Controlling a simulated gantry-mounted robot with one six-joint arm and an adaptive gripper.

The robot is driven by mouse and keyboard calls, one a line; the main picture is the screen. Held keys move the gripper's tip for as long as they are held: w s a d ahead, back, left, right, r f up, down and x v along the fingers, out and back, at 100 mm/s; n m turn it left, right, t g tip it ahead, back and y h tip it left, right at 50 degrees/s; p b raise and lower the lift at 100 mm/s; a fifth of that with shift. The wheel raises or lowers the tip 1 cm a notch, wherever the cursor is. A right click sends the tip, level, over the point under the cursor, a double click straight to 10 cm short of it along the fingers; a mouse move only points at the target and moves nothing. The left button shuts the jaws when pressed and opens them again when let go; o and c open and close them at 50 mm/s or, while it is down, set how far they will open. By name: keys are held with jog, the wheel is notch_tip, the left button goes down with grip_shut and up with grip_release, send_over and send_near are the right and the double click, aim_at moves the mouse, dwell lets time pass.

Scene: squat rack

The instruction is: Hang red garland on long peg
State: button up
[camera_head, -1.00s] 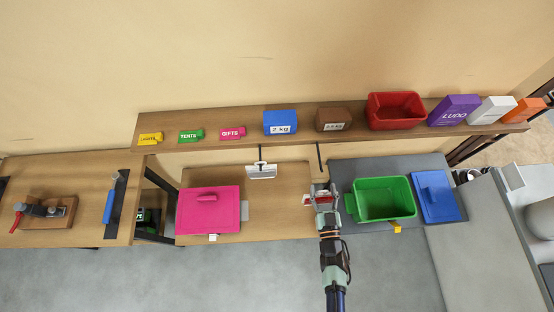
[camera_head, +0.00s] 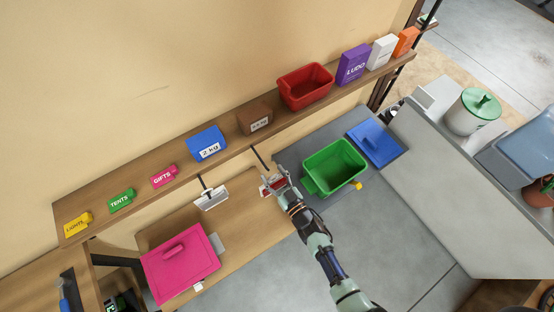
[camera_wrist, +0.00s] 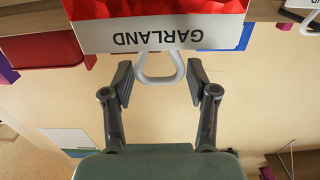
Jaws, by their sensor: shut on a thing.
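The red garland pack (camera_wrist: 160,10) has a white card lettered GARLAND, upside down in the wrist view, and a white loop handle (camera_wrist: 160,72). My gripper (camera_wrist: 158,85) is shut on this handle. In the head view, the garland (camera_head: 270,186) is partly hidden by my gripper (camera_head: 278,179). A bare dark peg (camera_head: 259,157) sticks out from the shelf's front edge just above the garland. The garland appears apart from it. Another peg (camera_head: 202,182), to the left, carries a white-labelled item (camera_head: 211,198).
The wooden wall shelf (camera_head: 230,157) holds a red bin (camera_head: 305,87), a brown box (camera_head: 255,118), a blue 2 kg block (camera_head: 207,143) and several small boxes. Below stand a green bin (camera_head: 335,165) and a pink lidded box (camera_head: 180,264). The wall in front is bare.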

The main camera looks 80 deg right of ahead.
aim_at(261, 160)
jog(key=shift+f+b+x, duration=0.1)
jog(key=shift+b+x, duration=0.65)
jog(key=shift+x, duration=0.95)
jog(key=shift+f+b+x, duration=0.15)
jog(key=shift+b+x, duration=0.55)
jog(key=shift+x, duration=1)
jog(key=shift+w+d+f+b, duration=0.4)
jog(key=shift+w+d+b, duration=0.15)
jog(key=shift+d+b, duration=0.05)
jog(key=o, duration=1.1)
jog(key=shift+o, duration=0.2)
jog(key=v, duration=1.2)
